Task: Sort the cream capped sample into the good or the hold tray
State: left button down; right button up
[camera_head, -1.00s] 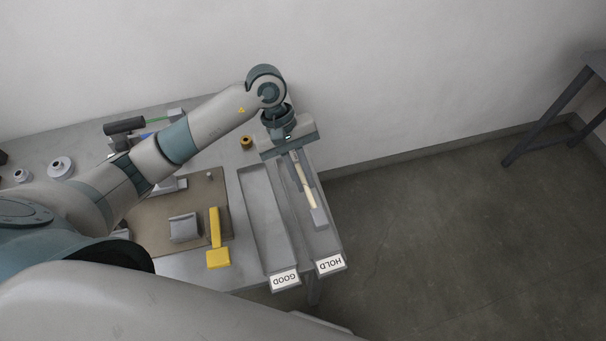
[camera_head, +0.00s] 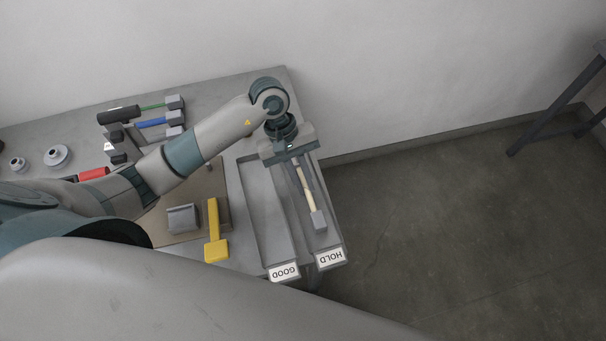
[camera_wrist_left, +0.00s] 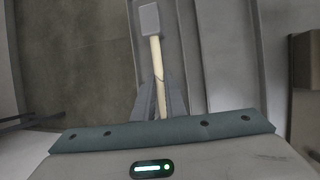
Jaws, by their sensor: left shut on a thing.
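The cream capped sample (camera_head: 308,188) is a cream rod with a grey block cap at its near end. It also shows in the left wrist view (camera_wrist_left: 155,60), cap away from the gripper. My left gripper (camera_head: 301,168) is shut on the sample, and its fingers also show in the left wrist view (camera_wrist_left: 161,95). The sample is over the hold tray (camera_head: 326,238); I cannot tell whether it touches the tray floor. The good tray (camera_head: 266,220) lies just to the left and looks empty. My right gripper is not in view.
Green and blue (camera_head: 152,122) samples sit at the back left. A red piece (camera_head: 93,174) is partly behind my arm. Beyond the hold tray, the table ends above open floor.

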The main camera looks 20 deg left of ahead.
pick_arm(q)
jog(key=shift+f+b, duration=0.3)
jog(key=shift+b, duration=0.15)
dwell(0.7)
jog(key=c, duration=1.7)
grip_release()
jog(key=shift+c, duration=0.2)
jog(key=shift+s, duration=0.1)
